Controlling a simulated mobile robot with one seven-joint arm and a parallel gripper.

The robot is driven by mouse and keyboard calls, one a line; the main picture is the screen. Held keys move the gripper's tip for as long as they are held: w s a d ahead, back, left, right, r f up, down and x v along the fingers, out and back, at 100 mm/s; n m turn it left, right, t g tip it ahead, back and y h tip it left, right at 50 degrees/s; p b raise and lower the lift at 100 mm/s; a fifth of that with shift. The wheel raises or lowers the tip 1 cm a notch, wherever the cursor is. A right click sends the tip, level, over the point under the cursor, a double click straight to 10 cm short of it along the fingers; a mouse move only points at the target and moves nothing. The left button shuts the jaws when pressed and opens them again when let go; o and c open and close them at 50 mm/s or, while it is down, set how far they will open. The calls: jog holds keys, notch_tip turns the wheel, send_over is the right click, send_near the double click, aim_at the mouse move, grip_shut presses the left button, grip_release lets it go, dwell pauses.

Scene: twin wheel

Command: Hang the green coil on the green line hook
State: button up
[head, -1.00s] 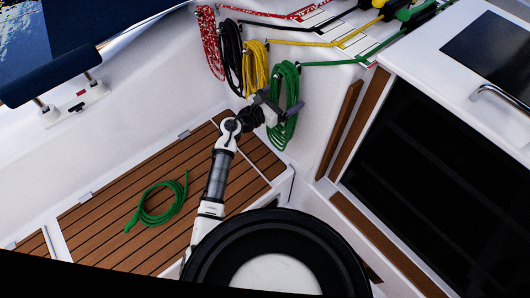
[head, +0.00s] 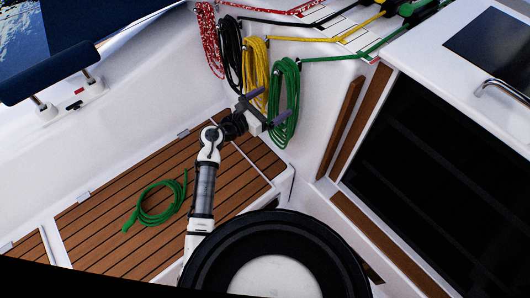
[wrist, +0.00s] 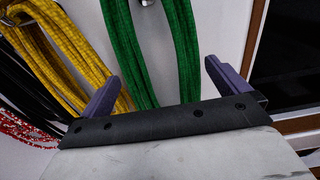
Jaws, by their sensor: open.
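A green coil (head: 291,85) hangs on the wall below the end of the green line (head: 340,57), rightmost of the hanging coils. In the wrist view the green coil (wrist: 122,45) hangs as two long strands, with a small metal hook (wrist: 147,3) between them at the top edge. My gripper (head: 268,105) is open, just in front of and left of the hanging green coil. In the wrist view its purple fingers stand apart, with the strands seen between them; contact cannot be told. A second green coil (head: 153,220) lies on the slatted wooden seat.
A yellow coil (head: 253,65), a black coil (head: 232,55) and a red-and-white coil (head: 210,45) hang close on the left. A wooden strip (head: 342,120) and a dark cabinet door (head: 430,160) are on the right. The slatted seat (head: 110,225) is mostly clear.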

jog(key=b+v, duration=0.1)
jog(key=v, duration=0.7)
jog(key=shift+b, duration=0.4)
jog(key=shift+r, duration=0.1)
